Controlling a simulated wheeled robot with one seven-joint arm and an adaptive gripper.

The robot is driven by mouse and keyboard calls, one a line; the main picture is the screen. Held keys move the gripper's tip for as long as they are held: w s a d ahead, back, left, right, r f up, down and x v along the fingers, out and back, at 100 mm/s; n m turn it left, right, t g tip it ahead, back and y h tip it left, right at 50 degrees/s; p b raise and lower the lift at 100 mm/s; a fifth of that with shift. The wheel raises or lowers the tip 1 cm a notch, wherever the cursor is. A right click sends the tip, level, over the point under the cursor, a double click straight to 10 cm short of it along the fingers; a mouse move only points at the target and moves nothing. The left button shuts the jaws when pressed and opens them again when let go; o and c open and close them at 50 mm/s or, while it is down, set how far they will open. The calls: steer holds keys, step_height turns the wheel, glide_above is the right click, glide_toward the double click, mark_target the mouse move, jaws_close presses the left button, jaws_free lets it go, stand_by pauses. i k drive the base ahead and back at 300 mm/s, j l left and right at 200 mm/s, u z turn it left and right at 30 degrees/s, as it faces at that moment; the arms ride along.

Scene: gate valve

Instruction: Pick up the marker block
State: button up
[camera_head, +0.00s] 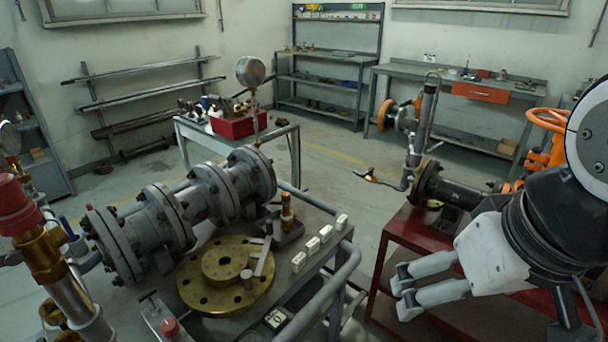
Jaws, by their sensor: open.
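Several small white blocks (312,246) stand in a row along the right side of a grey work cart (330,209). I cannot tell which one is the marker block. A small dark block with a pale marked face (276,318) lies at the cart's front edge and may also be a marker. My gripper (405,290) is at the lower right, its two grey fingers pointing left. It is open and empty, to the right of the cart and apart from the white blocks. The red bench shows behind it.
A large flanged grey pipe assembly (165,222) and a brass flange disc (228,272) occupy the cart. A grey tubular rail (325,295) runs along its right side. A red bench (400,240) carries pipework and an orange handwheel (548,120).

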mark_target(326, 234)
steer(key=i+l+u, duration=0.2)
steer(key=i+u, duration=0.2)
steer(key=i+l+u, duration=0.3)
steer(key=u, duration=0.15)
